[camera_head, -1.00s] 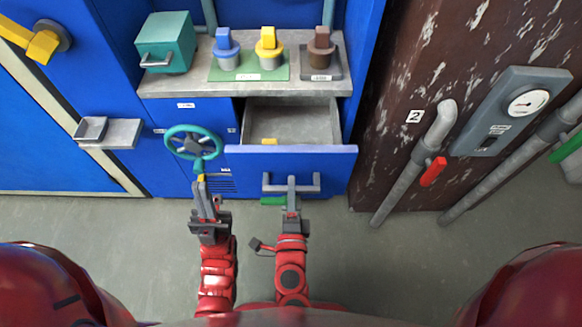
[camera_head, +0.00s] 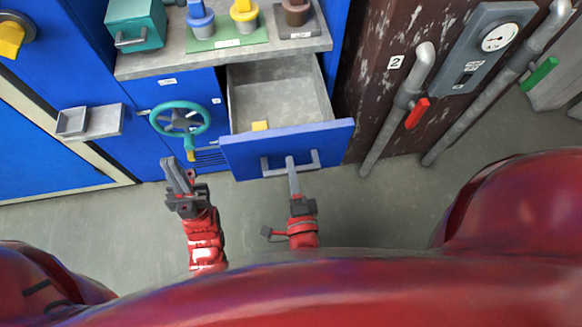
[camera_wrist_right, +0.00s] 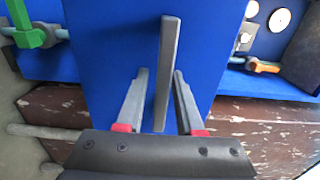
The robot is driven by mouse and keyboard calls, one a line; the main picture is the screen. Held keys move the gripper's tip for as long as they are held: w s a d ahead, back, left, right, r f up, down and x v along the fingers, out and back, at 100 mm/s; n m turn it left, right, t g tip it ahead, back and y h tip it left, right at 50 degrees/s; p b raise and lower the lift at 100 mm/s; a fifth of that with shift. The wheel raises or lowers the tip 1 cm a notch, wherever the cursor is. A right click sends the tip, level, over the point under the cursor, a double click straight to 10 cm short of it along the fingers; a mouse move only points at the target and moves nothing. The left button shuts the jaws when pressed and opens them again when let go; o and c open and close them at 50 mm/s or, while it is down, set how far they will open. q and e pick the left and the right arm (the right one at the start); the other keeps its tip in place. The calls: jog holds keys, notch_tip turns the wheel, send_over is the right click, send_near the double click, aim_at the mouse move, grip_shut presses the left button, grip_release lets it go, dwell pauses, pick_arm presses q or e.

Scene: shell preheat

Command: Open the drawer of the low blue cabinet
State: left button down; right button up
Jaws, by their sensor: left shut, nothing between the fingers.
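The low blue cabinet (camera_head: 140,92) has its drawer (camera_head: 283,147) pulled well out, with the grey interior showing. The grey bar handle (camera_head: 307,158) is on the drawer front. My right gripper (camera_head: 292,163) is at this handle. In the right wrist view, the handle bar (camera_wrist_right: 168,60) stands between the fingers of my right gripper (camera_wrist_right: 161,78), which are apart with gaps visible beside the bar. My left gripper (camera_head: 173,163) is shut and empty, just below the teal handwheel (camera_head: 180,119), left of the drawer.
A teal box (camera_head: 135,25) and blue, yellow and brown plugs stand on the cabinet top (camera_head: 150,64). A grey tray (camera_head: 90,121) is at the left. Pipes with a red lever (camera_head: 417,113) are at the right. The floor before the cabinet is clear.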

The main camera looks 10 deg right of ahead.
jog(key=shift+o, duration=0.7)
jog(key=shift+r, duration=0.1)
jog(key=shift+s, duration=0.1)
jog(key=s+p, duration=0.9)
jog(key=s, duration=0.2)
jog(key=shift+s, duration=0.4)
